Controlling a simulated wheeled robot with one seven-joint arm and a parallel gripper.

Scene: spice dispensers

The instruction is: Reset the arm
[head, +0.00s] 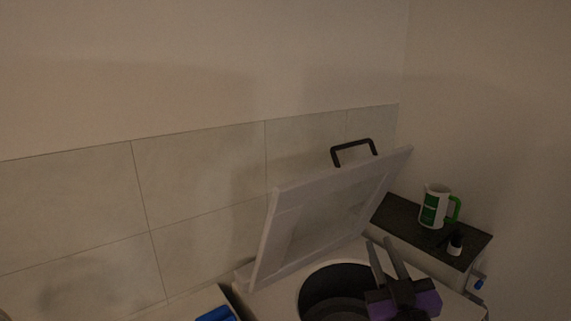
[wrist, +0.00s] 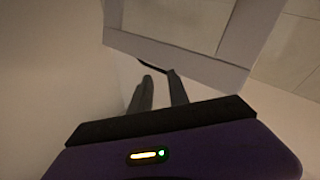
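My gripper (head: 387,256) is at the lower right of the head view, a dark two-fingered hand with a purple body. Its fingers point up and are apart, with nothing between them. It is in front of the raised white lid (head: 325,215) and over the right side of the round dark opening (head: 322,284). In the wrist view the two fingers (wrist: 160,84) are apart and empty, pointing toward the lid's white frame (wrist: 175,60).
A dark shelf (head: 404,217) at the right holds a white and green jug (head: 434,207) and a small dark-topped white container (head: 455,245). A blue item (head: 215,314) lies at the bottom edge. Tiled wall stands behind.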

